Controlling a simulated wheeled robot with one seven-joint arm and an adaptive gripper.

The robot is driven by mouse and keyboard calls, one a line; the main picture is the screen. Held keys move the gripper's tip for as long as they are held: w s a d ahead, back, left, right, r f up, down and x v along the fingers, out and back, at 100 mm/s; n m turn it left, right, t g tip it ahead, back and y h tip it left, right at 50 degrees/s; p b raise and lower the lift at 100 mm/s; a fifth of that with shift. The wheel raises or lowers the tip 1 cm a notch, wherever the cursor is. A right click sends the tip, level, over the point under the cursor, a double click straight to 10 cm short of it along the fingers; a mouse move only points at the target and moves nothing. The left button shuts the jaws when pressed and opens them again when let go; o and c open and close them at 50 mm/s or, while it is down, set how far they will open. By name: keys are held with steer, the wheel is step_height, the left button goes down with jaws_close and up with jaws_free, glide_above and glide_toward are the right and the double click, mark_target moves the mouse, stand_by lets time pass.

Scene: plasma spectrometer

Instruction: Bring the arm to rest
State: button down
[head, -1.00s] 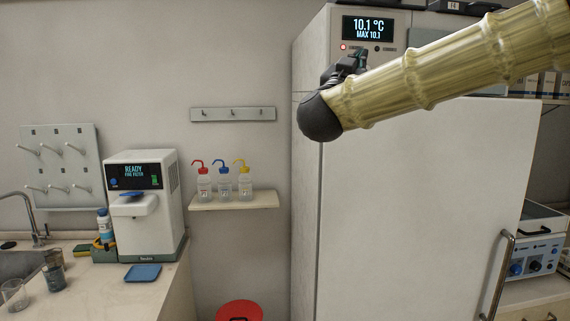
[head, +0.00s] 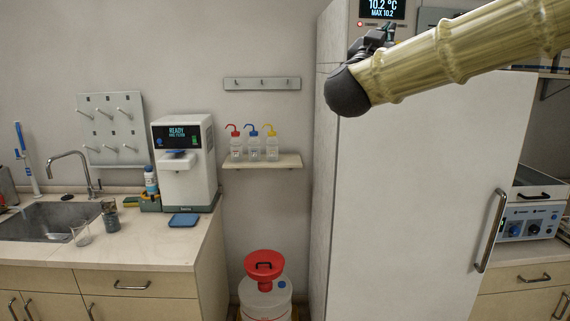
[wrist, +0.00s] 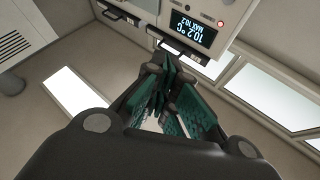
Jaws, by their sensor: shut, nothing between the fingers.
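My arm reaches in from the upper right of the head view, its bamboo-like link crossing in front of the white fridge (head: 420,200). My gripper (head: 388,30) shows small and dark behind the rounded black joint, partly hidden by the arm. In the wrist view my gripper (wrist: 170,75) has its green-padded fingers together at the tips, with nothing held. The fridge's display (head: 382,8) reads 10.2 °C and also shows in the wrist view (wrist: 193,30).
A water dispenser (head: 184,165) stands on the left counter (head: 140,245) by a sink (head: 45,222). Wash bottles (head: 254,145) sit on a wall shelf (head: 262,162). A white container with a red funnel (head: 264,265) stands on the floor. A blue-fronted instrument (head: 532,222) is at right.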

steer(key=w+a+f+n+y, duration=0.1)
steer(key=w+f+n+y, duration=0.15)
steer(key=f, duration=0.65)
steer(key=w+a+f+n+y, duration=0.1)
steer(key=w+f+y, duration=0.15)
steer(key=f, duration=0.65)
steer(key=w+a+f+n+y, duration=0.2)
steer(key=w+f, duration=0.2)
steer(key=f, duration=0.6)
steer(key=s+a+f+n+g+y, duration=0.1)
steer(key=s+f+n+g+y, duration=0.15)
steer(key=f, duration=1.35)
steer(key=s+f+n+g+y, duration=0.1)
steer(key=s+f+g+y, duration=0.25)
steer(key=f, duration=1.25)
steer(key=s+d+f+g, duration=0.1)
steer(key=s+f+g, duration=0.2)
steer(key=s+f, duration=0.9)
steer(key=s+d+f+g, duration=0.1)
steer(key=s+f+g, duration=0.2)
steer(key=s+f, duration=0.85)
steer(key=s+d+f+g, duration=0.2)
steer(key=s+f, duration=0.4)
steer(key=s, duration=0.6)
steer(key=s+d+f+g, duration=0.2)
steer(key=s+f+g, duration=0.3)
steer(key=s, duration=0.8)
step_height(320, 180, down, 2)
steer(key=shift+s+f+g, duration=0.15)
steer(key=shift+s+g, duration=0.15)
